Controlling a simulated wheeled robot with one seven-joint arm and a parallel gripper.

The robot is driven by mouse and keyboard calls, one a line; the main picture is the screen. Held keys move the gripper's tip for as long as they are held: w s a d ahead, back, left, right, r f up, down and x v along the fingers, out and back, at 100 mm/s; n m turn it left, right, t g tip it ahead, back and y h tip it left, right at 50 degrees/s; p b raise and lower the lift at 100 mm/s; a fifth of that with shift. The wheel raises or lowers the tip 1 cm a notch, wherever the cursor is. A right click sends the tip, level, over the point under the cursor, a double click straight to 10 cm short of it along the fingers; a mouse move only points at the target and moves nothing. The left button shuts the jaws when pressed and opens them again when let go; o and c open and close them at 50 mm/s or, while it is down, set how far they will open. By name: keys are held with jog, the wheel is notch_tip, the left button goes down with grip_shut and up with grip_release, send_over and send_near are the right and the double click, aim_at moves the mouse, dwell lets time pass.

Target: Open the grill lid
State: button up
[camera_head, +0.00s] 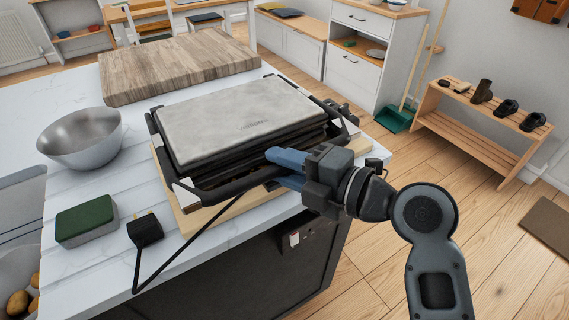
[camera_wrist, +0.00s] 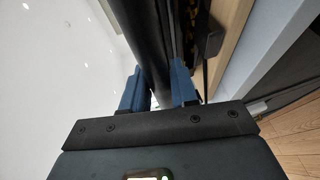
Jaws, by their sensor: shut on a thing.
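The grill (camera_head: 245,135) stands on a wooden board on the counter. Its lid (camera_head: 240,117) has a flat grey top and lies nearly level over the base; I cannot tell whether there is a small gap. A dark handle bar (camera_head: 230,187) runs along the front of the lid. My gripper (camera_head: 278,168) reaches in from the right, its blue fingers at the right part of this bar. In the wrist view, the fingers of my gripper (camera_wrist: 158,90) stand on either side of the dark handle bar (camera_wrist: 148,40), shut on it. The contact is partly hidden.
A metal bowl (camera_head: 83,138), a green-topped sponge (camera_head: 86,220) and a black plug or adapter with a cable (camera_head: 145,230) lie left of the grill. A thick wooden cutting board (camera_head: 178,65) lies behind it. Open floor is to the right, before a shoe rack (camera_head: 470,115).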

grip_shut()
